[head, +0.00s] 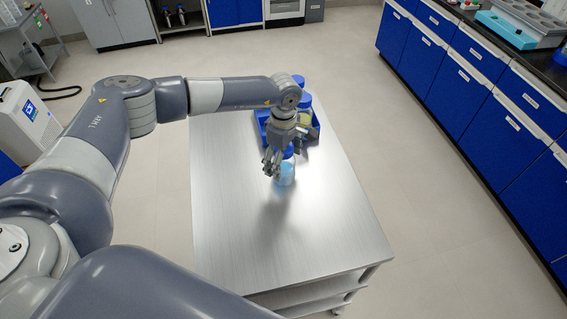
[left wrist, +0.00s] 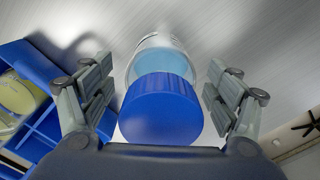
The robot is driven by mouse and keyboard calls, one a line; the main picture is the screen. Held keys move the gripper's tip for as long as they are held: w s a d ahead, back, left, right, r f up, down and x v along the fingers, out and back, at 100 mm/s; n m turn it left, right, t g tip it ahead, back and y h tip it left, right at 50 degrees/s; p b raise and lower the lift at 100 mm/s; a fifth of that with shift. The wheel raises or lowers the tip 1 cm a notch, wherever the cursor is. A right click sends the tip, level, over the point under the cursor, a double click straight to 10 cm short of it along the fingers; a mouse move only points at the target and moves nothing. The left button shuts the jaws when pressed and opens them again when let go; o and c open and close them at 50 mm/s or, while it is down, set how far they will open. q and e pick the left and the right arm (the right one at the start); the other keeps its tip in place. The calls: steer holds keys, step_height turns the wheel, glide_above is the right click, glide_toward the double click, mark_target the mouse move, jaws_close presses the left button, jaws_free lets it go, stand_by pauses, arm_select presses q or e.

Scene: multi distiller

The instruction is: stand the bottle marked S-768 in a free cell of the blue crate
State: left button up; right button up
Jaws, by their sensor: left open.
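A clear bottle (head: 285,174) with a blue cap and light blue liquid stands on the steel table, in front of the blue crate (head: 262,128). Its marking is not readable. My left gripper (head: 273,163) is right above and around the bottle's top. In the left wrist view the blue cap (left wrist: 161,108) lies between the two open fingers, with a gap on both sides. The crate (left wrist: 38,135) shows at the left there, with a yellowish bottle (left wrist: 18,95) in one cell. Bottles with blue caps (head: 304,100) stand in the crate, partly hidden by my arm. My right gripper is not in view.
The steel table (head: 230,235) is bare in its front part and on its left. Blue cabinets with a dark worktop (head: 480,90) run along the right, across a strip of open floor. A white machine (head: 25,120) stands at the left.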

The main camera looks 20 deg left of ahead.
arm_select(q)
steer(key=c, duration=1.5)
steer(key=shift+c, duration=0.5)
steer(key=shift+r, duration=0.15)
